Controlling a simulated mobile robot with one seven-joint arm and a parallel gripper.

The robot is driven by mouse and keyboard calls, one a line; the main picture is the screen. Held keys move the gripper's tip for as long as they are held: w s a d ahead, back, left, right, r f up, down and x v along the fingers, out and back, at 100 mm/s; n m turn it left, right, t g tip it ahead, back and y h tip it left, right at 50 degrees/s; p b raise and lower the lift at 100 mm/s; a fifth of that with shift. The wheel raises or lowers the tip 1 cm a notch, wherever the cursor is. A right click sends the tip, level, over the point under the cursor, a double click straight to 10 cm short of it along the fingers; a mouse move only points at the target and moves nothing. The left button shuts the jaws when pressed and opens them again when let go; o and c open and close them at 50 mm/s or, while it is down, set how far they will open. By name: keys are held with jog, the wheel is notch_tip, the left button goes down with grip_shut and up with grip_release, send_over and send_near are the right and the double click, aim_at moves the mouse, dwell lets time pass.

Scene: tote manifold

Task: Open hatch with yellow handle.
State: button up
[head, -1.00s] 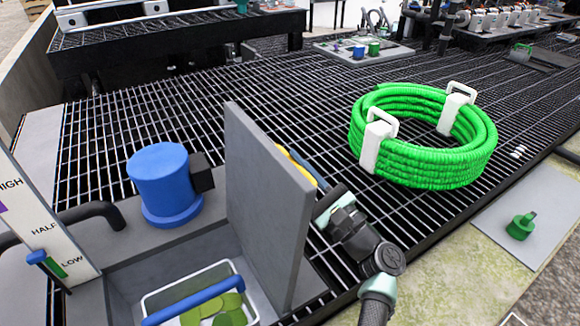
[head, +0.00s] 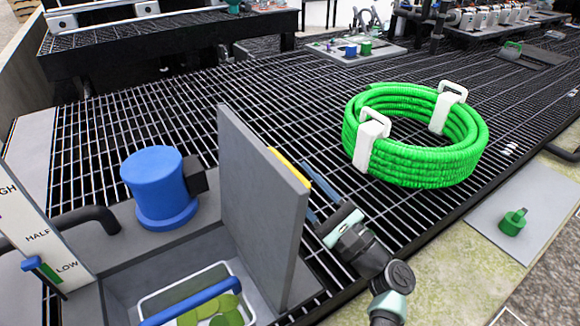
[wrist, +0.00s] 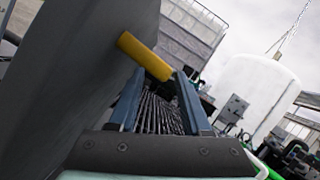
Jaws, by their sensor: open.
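The grey hatch lid (head: 262,205) stands upright, swung open on the right side of a recessed opening (head: 120,290) in the head view. Its yellow handle (head: 291,167) is on the lid's right face, mostly hidden behind the lid's edge. The wrist view shows the handle (wrist: 145,56) as a yellow bar sticking out from the grey lid (wrist: 75,75). My gripper (head: 320,192) is right of the lid, with blue fingers open and empty. In the wrist view the handle lies just beyond the fingertips (wrist: 159,82); whether they touch it I cannot tell.
A container (head: 215,270) with a blue bar and green pieces sits inside the opening. A blue cylinder (head: 158,185) stands behind it. A green hose coil (head: 420,165) lies on the black grating, right of my gripper. A level gauge (head: 40,235) is at left.

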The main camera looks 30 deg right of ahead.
jog(key=p+v, duration=0.1)
jog(key=v, duration=0.8)
jog(key=shift+s, duration=0.1)
